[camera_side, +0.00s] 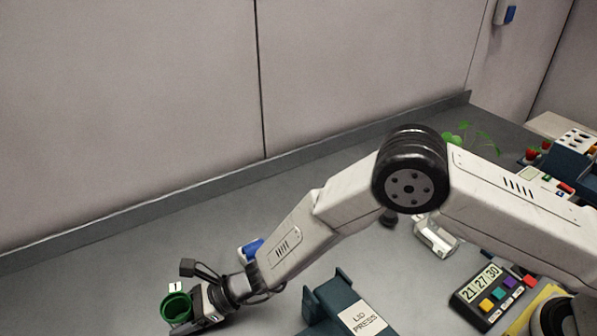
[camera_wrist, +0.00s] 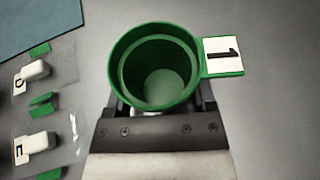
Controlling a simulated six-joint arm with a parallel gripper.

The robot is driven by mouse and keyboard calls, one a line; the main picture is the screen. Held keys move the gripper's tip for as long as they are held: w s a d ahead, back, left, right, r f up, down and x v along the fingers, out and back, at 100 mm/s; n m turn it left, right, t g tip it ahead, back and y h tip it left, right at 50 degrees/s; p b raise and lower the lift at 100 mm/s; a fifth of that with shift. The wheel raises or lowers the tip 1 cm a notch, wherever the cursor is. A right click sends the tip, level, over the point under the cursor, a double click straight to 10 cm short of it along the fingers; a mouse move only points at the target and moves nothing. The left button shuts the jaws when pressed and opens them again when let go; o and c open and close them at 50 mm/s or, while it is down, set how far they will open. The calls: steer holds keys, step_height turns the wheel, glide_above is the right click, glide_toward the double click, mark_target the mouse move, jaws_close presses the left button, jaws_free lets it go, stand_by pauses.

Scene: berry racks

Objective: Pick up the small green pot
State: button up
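The small green pot (camera_wrist: 160,85) is upright and looks empty, seen from above in the wrist view. It has a side tab with a white label marked 1 (camera_wrist: 222,55). In the side view the pot (camera_side: 177,307) is at the lower left, right at the end of my gripper (camera_side: 196,306). In the wrist view my gripper (camera_wrist: 160,104) has its fingers apart, one at each side of the pot's near part. The pot's rim hides the fingertips, so I cannot tell whether they touch its wall. Whether the pot rests on the bench is unclear.
Green-and-white labelled pieces (camera_wrist: 36,145) lie on a clear sheet left of the pot. A blue item (camera_side: 252,248) is behind my wrist. A lid press (camera_side: 345,305) and a timer (camera_side: 488,293) stand to the right.

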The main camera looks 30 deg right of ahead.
mark_target(164, 312)
steer(key=c, duration=0.7)
steer(key=shift+o, duration=0.2)
steer(key=shift+r, duration=0.1)
steer(key=shift+r, duration=1.6)
steer(key=s+d+r, duration=0.9)
steer(key=s, duration=0.1)
steer(key=shift+s+r, duration=0.3)
steer(key=shift+s, duration=0.05)
